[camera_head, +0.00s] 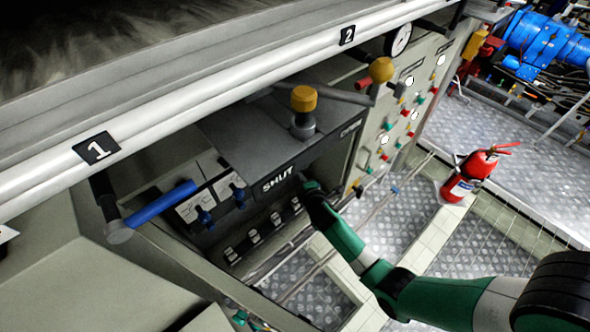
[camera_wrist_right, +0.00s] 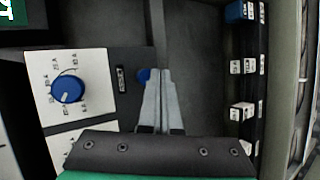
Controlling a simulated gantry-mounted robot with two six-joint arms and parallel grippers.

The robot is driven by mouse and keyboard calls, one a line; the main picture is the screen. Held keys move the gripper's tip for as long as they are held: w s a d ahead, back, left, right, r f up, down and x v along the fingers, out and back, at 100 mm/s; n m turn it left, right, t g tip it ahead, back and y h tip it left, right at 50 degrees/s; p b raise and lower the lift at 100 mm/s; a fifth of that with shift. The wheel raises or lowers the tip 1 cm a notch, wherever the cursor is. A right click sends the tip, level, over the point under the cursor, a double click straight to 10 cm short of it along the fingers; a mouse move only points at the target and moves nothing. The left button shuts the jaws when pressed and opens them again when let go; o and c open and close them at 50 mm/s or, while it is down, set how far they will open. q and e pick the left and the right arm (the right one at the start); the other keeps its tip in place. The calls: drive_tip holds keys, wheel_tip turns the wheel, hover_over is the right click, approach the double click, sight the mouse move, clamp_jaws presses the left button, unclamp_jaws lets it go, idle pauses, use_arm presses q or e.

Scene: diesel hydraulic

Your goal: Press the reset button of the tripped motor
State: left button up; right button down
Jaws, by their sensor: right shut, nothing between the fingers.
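My right gripper (camera_head: 303,181) reaches down to the dark control panel under the "SHUT" label. In the right wrist view its two fingers (camera_wrist_right: 160,78) are together, with nothing between them. A small round blue button (camera_wrist_right: 143,75) sits on the dark panel just left of the fingertips, partly covered by them. I cannot tell whether they touch it. Left of it is a small black label or display (camera_wrist_right: 121,79), and then a white plate with a blue dial (camera_wrist_right: 67,88). Which motor is tripped cannot be told. My left gripper is not in view.
A row of black-and-white switches (camera_head: 254,236) runs along the panel's lower edge and also shows at the right in the right wrist view (camera_wrist_right: 236,67). A blue-handled lever (camera_head: 160,204) sticks out at the left. Yellow-knobbed levers (camera_head: 303,99) stand above. A red fire extinguisher (camera_head: 467,177) stands on the floor.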

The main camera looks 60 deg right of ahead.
drive_tip(key=shift+s+a+p, duration=0.25)
drive_tip(key=shift+s+p, duration=0.2)
drive_tip(key=shift+s, duration=0.35)
drive_tip(key=shift+s+a+p, duration=0.3)
drive_tip(key=shift+s+p, duration=0.15)
drive_tip(key=shift+s, duration=0.3)
drive_tip(key=shift+s+a+p, duration=0.25)
drive_tip(key=shift+s+p, duration=0.2)
drive_tip(key=shift+s, duration=0.35)
